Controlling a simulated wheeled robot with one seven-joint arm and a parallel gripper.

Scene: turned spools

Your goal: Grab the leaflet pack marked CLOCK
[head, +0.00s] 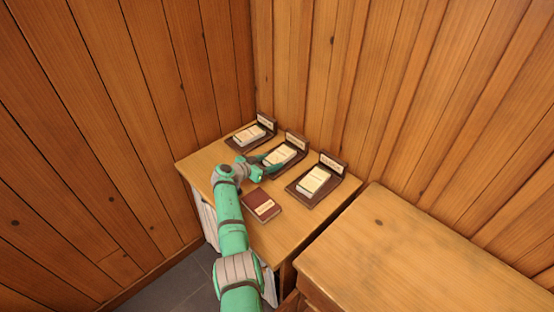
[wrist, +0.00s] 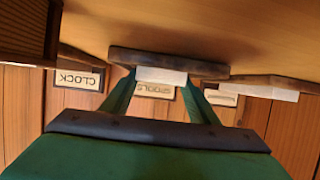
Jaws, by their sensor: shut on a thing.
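Three pale leaflet packs lie on dark stands with upright label plates on the small table. My gripper (head: 269,163) is at the middle stand, its fingers shut on the middle pack (head: 280,156). That pack shows as a white edge between the fingers in the upside-down wrist view (wrist: 161,76). The label plate (wrist: 154,90) behind it is partly hidden and hard to read, resembling TOOLS, not CLOCK. The CLOCK plate (wrist: 77,80) is at the left there, matching the right stand in the head view, which bears the right pack (head: 314,180). I cannot tell if the held pack is lifted.
The left pack (head: 249,134) sits on its stand near the wall corner. A dark red booklet (head: 262,204) lies at the table's front, right of my arm. A wooden cabinet (head: 420,260) stands close at the right. Plank walls close off the back and left.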

